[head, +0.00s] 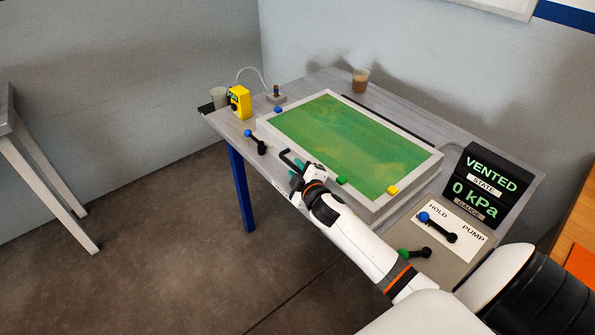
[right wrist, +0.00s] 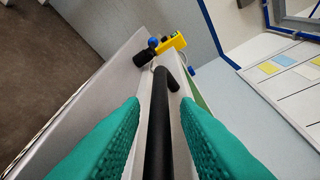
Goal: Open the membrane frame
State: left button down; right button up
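The membrane frame (head: 392,205) is a pale rectangular frame around a green sheet (head: 345,140), lying flat on the grey table. A black bar handle (head: 287,156) sticks out at its front edge; it also shows in the right wrist view (right wrist: 160,130). My right gripper (head: 297,173) is at this handle. In the right wrist view its green fingers (right wrist: 160,115) stand on either side of the bar, with gaps showing, so it looks open around the bar. My left gripper is out of view.
A black lever with a blue knob (head: 248,133) stands left of the handle. A yellow device (head: 239,101) and a cup (head: 360,80) are at the back. The panel at right has a HOLD/PUMP lever (head: 438,228), a green-knobbed lever (head: 415,253) and a display (head: 486,187) reading VENTED, 0 kPa.

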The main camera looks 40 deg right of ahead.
grip_shut()
